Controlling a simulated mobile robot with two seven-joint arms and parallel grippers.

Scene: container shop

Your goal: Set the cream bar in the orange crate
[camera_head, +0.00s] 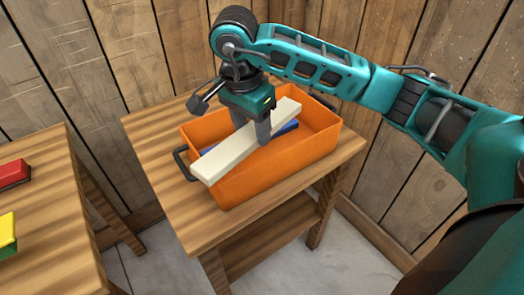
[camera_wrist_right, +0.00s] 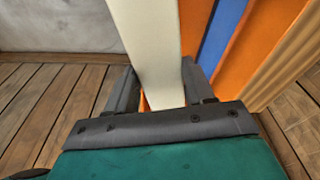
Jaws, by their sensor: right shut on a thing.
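The cream bar (camera_head: 222,158) is long and pale, and my right gripper (camera_head: 252,130) is shut on it from above. The bar lies slantwise over the orange crate (camera_head: 262,182), its near left end reaching over the crate's left wall. I cannot tell whether it touches the rim. In the right wrist view the cream bar (camera_wrist_right: 150,45) runs up between the two fingers (camera_wrist_right: 158,92). The orange crate (camera_wrist_right: 258,60) is to the right there. My left gripper is not in view.
A blue thing (camera_head: 285,129) lies inside the crate, partly hidden behind the bar. The crate stands on a small wooden table (camera_head: 160,135) against plank walls. Another wooden table (camera_head: 45,200) at the left holds a red block (camera_head: 14,174) and a yellow and green block (camera_head: 6,232).

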